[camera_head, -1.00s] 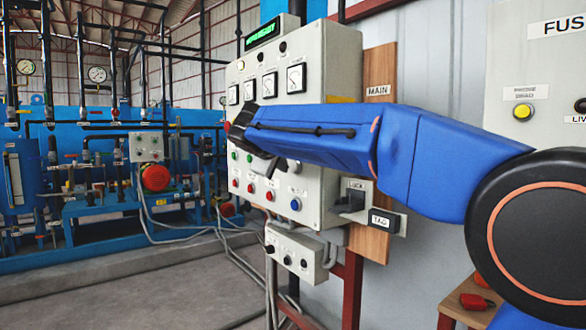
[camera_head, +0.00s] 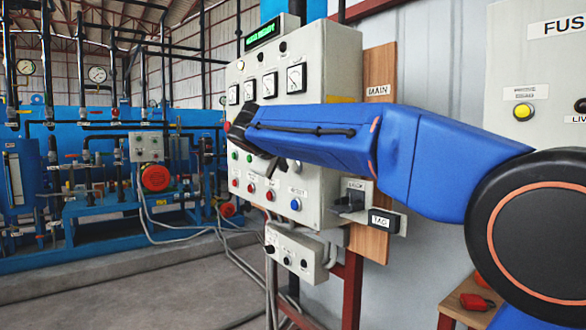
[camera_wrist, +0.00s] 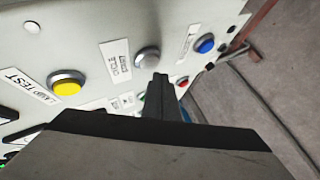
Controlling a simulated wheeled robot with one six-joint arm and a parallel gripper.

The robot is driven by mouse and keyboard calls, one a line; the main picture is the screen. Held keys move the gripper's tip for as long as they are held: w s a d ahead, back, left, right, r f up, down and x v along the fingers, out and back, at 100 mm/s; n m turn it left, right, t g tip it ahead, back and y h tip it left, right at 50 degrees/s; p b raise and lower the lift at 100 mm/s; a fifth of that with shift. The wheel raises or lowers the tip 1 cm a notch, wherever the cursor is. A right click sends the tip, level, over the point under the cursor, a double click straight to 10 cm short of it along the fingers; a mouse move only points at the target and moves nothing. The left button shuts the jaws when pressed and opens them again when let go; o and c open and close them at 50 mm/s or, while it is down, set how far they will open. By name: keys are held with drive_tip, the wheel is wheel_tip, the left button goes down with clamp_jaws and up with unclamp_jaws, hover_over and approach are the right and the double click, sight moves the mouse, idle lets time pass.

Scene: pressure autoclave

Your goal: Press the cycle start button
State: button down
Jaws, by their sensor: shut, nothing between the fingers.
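The control panel (camera_head: 325,185) stands in front of me, with my blue arm across its middle. In the wrist view, a pale grey round button (camera_wrist: 147,58) sits beside a small two-line label (camera_wrist: 116,62), which looks like the cycle start label but is rotated and blurred. My gripper (camera_wrist: 160,80) is shut and empty, its narrow dark tip just below this button in the picture. I cannot tell whether the tip touches the panel. In the head view my arm hides part of the panel, and my fingertips are not clear.
A yellow lamp test button (camera_wrist: 67,83) and a blue button (camera_wrist: 205,45) flank the grey one. Several red and green buttons sit low on the panel. Open floor lies at lower left.

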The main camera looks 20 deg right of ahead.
drive_tip(key=shift+d, duration=0.1)
drive_tip(key=shift+w+d, duration=0.15)
drive_tip(key=shift+d, duration=0.15)
drive_tip(key=shift+w+d, duration=0.15)
drive_tip(key=shift+d, duration=0.3)
idle(1.3)
drive_tip(key=shift+a, duration=0.1)
drive_tip(key=shift+s+a, duration=0.3)
drive_tip(key=shift+a, duration=0.45)
drive_tip(key=shift+a, duration=0.1)
drive_tip(key=a, duration=0.1)
drive_tip(key=s+a, duration=0.1)
drive_tip(key=a, duration=0.2)
drive_tip(key=shift+s+a, duration=0.25)
idle(0.7)
